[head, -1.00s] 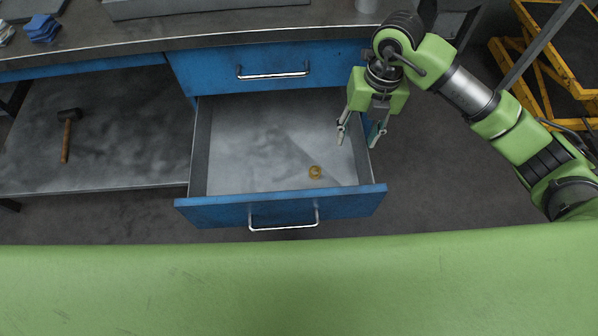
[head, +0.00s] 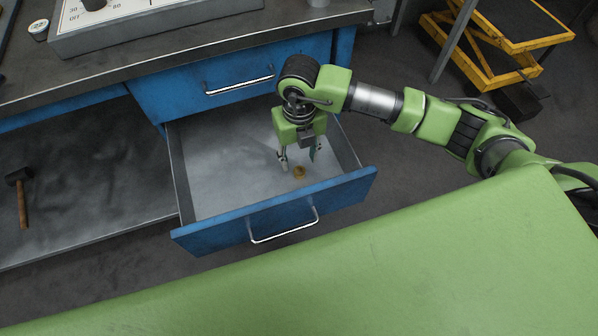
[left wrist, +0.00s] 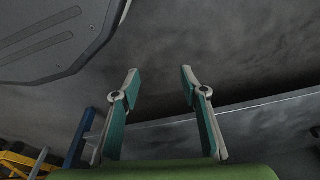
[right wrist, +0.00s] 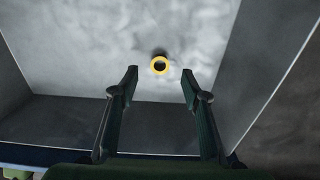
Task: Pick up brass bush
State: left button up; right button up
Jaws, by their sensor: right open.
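The brass bush (head: 299,172) is a small golden ring on the floor of the open blue drawer (head: 275,222), near its front right part. In the right wrist view the brass bush (right wrist: 160,65) appears between the fingertip lines, slightly beyond the tips, with its dark hole showing. My right gripper (head: 299,160) is open and empty, pointing down into the drawer close to the bush; I cannot tell its exact height above it. My left gripper (left wrist: 158,73) shows only in the left wrist view, where it is open with nothing between its fingers.
The drawer's side walls and front panel with its handle (head: 284,231) surround the bush. A closed blue drawer (head: 235,85) sits above, under the worktop (head: 190,57). A hammer (head: 22,195) lies on the lower shelf at left. A yellow lift frame (head: 490,50) stands at back right.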

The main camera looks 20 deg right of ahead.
aim_at(299, 175)
notch_tip(299, 175, down, 5)
jog(key=shift+s+f+b, duration=0.1)
jog(key=shift+f+b, duration=0.1)
jog(key=shift+b, duration=0.15)
pick_arm(q)
jog(key=shift+w+r, duration=0.3)
jog(key=shift+r, duration=0.3)
jog(key=shift+w+r, duration=0.25)
jog(key=shift+r, duration=0.3)
pick_arm(e)
jog(key=c, duration=1.1)
